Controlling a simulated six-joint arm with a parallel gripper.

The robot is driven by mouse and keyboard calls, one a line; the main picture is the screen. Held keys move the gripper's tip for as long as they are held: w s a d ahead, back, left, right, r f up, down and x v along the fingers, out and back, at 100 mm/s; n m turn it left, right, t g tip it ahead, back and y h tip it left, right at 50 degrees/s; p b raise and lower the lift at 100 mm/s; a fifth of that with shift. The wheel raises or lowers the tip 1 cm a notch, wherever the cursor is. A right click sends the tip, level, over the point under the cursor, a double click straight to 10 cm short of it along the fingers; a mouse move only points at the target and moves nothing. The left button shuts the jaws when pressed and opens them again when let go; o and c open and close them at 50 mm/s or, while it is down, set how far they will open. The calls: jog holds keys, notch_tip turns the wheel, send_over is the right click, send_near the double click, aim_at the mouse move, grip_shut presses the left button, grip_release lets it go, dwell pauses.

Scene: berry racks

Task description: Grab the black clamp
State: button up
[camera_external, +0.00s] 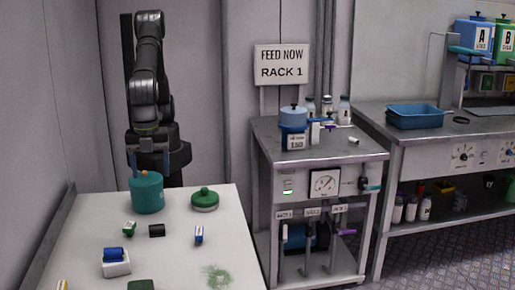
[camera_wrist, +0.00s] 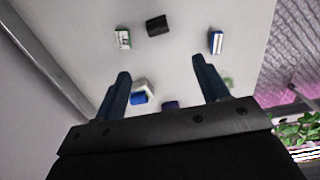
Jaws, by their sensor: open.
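The black clamp is most likely the small black block (camera_external: 157,230) lying on the white table, between a small green-and-white item (camera_external: 130,228) and a small blue-and-white item (camera_external: 199,235). In the wrist view the black block (camera_wrist: 157,25) lies near the top, beyond the fingertips. My gripper (camera_external: 149,163) is open and empty, with its two blue fingers apart. It appears above or behind the teal pot (camera_external: 147,195) in the external view. In the wrist view its fingertips (camera_wrist: 161,67) point toward the table, apart from the black block.
A round green lid (camera_external: 204,199) lies right of the teal pot. A white block with a blue roll (camera_external: 116,266) is near the table front; it shows between the fingers (camera_wrist: 142,88). A metal cart (camera_external: 330,155) stands to the right. Bare table surrounds the black block.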

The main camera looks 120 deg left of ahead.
send_over(156, 226)
jog(key=shift+n, duration=0.3)
jog(key=f, duration=1.2)
jog(key=shift+s+a+f, duration=0.1)
jog(key=shift+a+f, duration=0.15)
jog(key=shift+f, duration=0.15)
jog(key=shift+d+f, duration=0.2)
jog(key=shift+f, duration=2.45)
jog(key=c, duration=1)
jog(key=shift+c, duration=0.2)
jog(key=shift+r, duration=0.1)
